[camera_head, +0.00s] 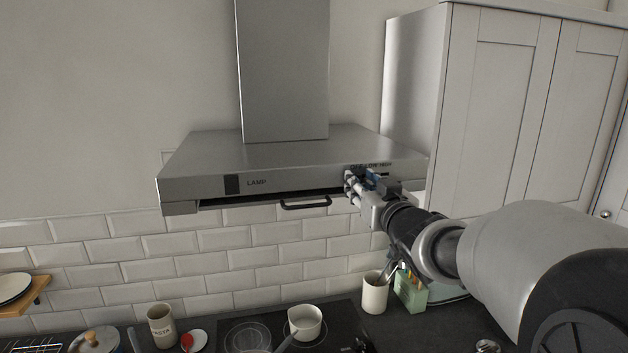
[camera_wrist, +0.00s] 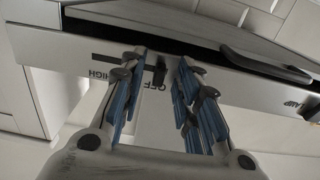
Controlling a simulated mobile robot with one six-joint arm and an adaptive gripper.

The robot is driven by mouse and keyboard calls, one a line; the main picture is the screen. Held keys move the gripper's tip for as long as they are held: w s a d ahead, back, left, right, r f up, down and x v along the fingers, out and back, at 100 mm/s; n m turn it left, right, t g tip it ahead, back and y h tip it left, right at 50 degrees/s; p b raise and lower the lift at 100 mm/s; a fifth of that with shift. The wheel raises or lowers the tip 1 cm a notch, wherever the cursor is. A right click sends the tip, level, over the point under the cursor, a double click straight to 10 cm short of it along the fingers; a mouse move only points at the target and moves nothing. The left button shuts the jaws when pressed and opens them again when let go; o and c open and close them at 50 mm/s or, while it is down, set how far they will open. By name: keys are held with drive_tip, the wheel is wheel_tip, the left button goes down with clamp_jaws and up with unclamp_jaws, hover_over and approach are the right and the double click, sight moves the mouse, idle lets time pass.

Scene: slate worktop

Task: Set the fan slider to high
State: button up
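The range hood (camera_head: 290,165) carries a printed fan scale reading OFF, LOW, HIGH at the right of its front face in the head view. The fan slider is a small black knob (camera_wrist: 160,71), seen upside down in the wrist view beside the OFF label. The HIGH label lies to the left there, and LOW is hidden behind a finger. My gripper (camera_wrist: 160,66) is open, its blue-padded fingers on either side of the knob with a gap visible on both sides. In the head view my gripper (camera_head: 356,180) is at the hood front and hides the slider.
A dark lamp switch (camera_head: 232,184) is at the hood's left. A dark handle bar (camera_head: 305,203) hangs under the front edge, left of my gripper. A white cabinet (camera_head: 500,100) stands close on the right. A pot (camera_head: 305,322) and a utensil jar (camera_head: 374,295) are below.

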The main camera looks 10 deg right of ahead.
drive_tip(key=shift+s, duration=0.15)
drive_tip(key=shift+c, duration=0.7)
clamp_jaws()
